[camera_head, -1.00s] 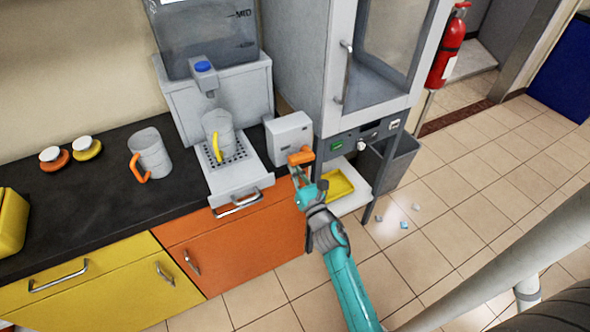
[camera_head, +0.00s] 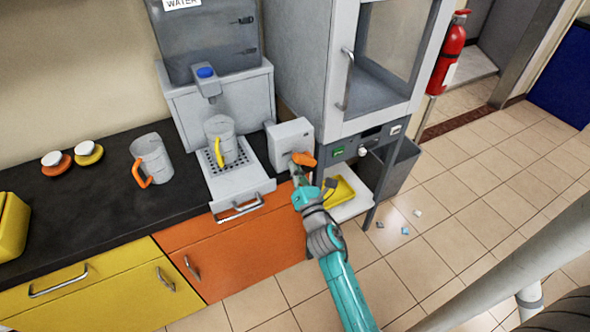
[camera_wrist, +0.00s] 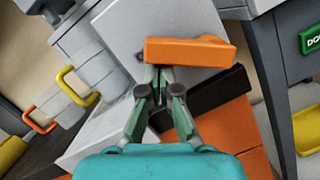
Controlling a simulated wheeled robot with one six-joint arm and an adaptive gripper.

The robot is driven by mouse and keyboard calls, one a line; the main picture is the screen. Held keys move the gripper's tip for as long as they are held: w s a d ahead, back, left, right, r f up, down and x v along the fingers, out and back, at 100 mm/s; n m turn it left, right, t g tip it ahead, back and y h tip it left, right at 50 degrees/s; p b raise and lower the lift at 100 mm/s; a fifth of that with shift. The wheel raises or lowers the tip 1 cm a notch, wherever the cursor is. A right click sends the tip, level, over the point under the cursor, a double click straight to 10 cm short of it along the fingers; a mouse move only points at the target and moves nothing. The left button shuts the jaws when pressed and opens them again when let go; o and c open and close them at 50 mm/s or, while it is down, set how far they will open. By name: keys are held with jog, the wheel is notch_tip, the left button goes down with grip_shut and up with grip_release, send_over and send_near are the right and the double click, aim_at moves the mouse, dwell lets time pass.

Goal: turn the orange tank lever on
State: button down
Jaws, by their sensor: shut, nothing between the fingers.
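The orange lever (camera_head: 303,159) sits on the front face of a small grey-white box (camera_head: 290,136) beside the water dispenser. In the wrist view the lever (camera_wrist: 185,52) lies roughly level across the picture, its rounded hub at the right end. My gripper (camera_head: 298,173) is just below and in front of the lever. Its fingertips (camera_wrist: 164,76) are together with nothing between them, close under the lever's left part. They look near or against its lower edge; contact cannot be told.
A grey mug with a yellow handle (camera_head: 222,138) stands on the dispenser's drip tray. A mug with an orange handle (camera_head: 150,158) stands on the black counter (camera_head: 95,205). A grey cabinet (camera_head: 322,75) rises on the right, with a yellow tray (camera_head: 340,192) below it.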

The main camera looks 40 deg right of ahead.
aim_at(301, 159)
jog(key=shift+r+m+g+h, duration=0.2)
jog(key=shift+m, duration=0.7)
jog(key=shift+r+m+g+h, duration=0.2)
jog(key=shift+m, duration=0.7)
jog(key=m, duration=0.1)
jog(key=r+m, duration=0.1)
jog(key=m, duration=0.1)
jog(key=shift+s+d+r+g, duration=0.15)
jog(key=shift+d+g, duration=0.1)
jog(key=shift+g, duration=0.15)
jog(key=m, duration=0.1)
jog(key=d+r+m+g, duration=0.1)
jog(key=m, duration=0.1)
jog(key=shift+s+r+m, duration=0.1)
jog(key=shift+r+m, duration=0.1)
jog(key=shift+m, duration=0.1)
jog(key=shift+s+d+r+m+g, duration=0.1)
jog(key=shift+d+r+m+g, duration=0.15)
jog(key=shift+m, duration=0.55)
jog(key=shift+s+d+r+m+g, duration=0.15)
jog(key=shift+d+m, duration=0.2)
jog(key=shift+m, duration=0.45)
jog(key=shift+w, duration=0.1)
